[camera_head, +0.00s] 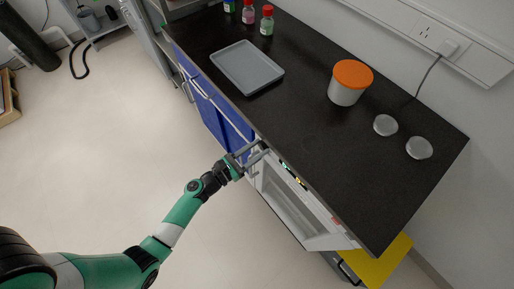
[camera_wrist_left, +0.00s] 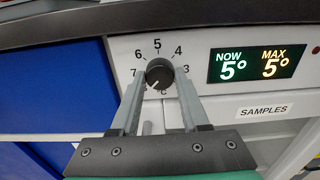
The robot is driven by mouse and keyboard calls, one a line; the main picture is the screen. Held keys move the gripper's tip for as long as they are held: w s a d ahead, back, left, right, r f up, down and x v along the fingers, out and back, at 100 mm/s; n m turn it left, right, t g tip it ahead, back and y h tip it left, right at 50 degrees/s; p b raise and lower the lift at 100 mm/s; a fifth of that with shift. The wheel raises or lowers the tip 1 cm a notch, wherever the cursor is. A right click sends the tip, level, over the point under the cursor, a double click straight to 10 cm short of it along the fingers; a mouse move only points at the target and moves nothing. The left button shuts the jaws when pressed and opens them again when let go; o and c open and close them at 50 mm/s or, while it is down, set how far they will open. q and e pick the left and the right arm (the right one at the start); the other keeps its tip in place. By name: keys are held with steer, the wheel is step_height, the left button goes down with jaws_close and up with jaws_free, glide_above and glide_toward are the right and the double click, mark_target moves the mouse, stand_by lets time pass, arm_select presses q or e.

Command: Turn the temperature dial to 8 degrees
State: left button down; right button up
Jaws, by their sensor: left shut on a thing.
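The temperature dial (camera_wrist_left: 159,74) is a round black knob on the white front panel, seen in the left wrist view. Numbers 3 to 7 show around it, with 5 at the top; the lower part of the scale is hidden by my fingers. A small white mark shows low on the knob. My left gripper (camera_wrist_left: 159,82) is shut on the dial, one finger on each side. In the head view my left gripper (camera_head: 254,152) is at the front of the cabinet. The display (camera_wrist_left: 262,64) reads NOW 5° and MAX 5°. My right gripper is not in view.
A label reading SAMPLES (camera_wrist_left: 264,112) is below the display. On the black counter (camera_head: 300,120) are a grey tray (camera_head: 247,67), an orange-lidded tub (camera_head: 350,82), two silver discs and small bottles.

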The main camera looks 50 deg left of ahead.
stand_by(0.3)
arm_select(q)
steer(key=shift+c, duration=2)
jaws_free()
steer(key=s+p, duration=0.2)
steer(key=s, duration=0.9)
steer(key=shift+s+a, duration=0.3)
steer(key=shift+d, duration=0.1)
